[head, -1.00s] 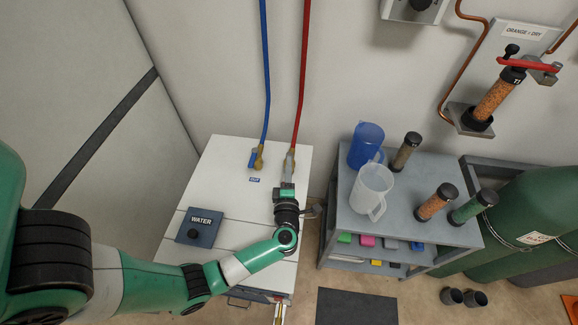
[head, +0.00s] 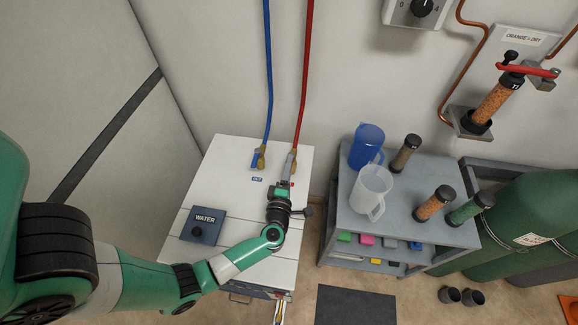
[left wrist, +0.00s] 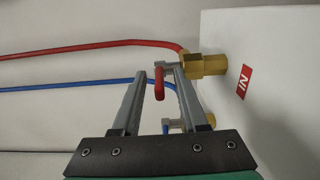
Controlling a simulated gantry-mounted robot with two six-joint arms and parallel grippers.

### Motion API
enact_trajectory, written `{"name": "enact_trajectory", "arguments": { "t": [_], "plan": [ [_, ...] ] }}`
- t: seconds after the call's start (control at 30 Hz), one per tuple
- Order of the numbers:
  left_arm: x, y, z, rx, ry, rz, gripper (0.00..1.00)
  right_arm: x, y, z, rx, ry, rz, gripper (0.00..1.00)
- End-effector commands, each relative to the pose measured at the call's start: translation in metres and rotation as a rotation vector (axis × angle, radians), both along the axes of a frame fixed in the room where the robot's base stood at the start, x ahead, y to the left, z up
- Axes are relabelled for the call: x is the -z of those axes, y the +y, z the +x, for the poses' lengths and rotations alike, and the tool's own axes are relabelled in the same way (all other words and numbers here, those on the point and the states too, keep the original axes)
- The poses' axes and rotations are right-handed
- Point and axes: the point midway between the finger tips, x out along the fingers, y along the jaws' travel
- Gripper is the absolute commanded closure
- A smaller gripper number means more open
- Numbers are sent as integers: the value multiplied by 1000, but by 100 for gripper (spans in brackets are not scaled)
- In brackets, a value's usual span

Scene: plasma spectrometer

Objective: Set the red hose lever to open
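The red hose (head: 305,75) runs down the wall to a brass valve on the white cabinet. In the left wrist view that brass fitting (left wrist: 207,65) sits beside a red "IN" label. The red lever (left wrist: 160,88) of this valve lies between the two grey fingers of my left gripper (left wrist: 160,74). The fingers are apart, with a visible gap on the lever's left; I cannot tell whether the right finger touches it. In the head view my left gripper (head: 287,178) covers most of the red valve. My right gripper is not in view.
The blue hose (head: 268,75) with its brass valve and blue lever (head: 255,158) is close on the left. A WATER panel (head: 204,226) is on the white cabinet (head: 235,190). A grey cart (head: 410,225) with jugs and tubes stands to the right.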

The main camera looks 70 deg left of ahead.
Motion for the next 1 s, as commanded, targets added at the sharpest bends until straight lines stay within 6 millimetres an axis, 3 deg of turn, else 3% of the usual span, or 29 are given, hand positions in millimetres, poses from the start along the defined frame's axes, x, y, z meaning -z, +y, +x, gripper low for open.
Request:
{"name": "enact_trajectory", "arguments": {
  "t": [0.33,0.7,1.0],
  "plan": [
    [-2,-8,-4,1,1,0,57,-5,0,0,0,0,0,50],
    [-4,-78,-48,8,3,2,57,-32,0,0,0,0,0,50],
    [0,-98,-63,0,0,0,57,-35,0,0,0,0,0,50]
  ]
}}
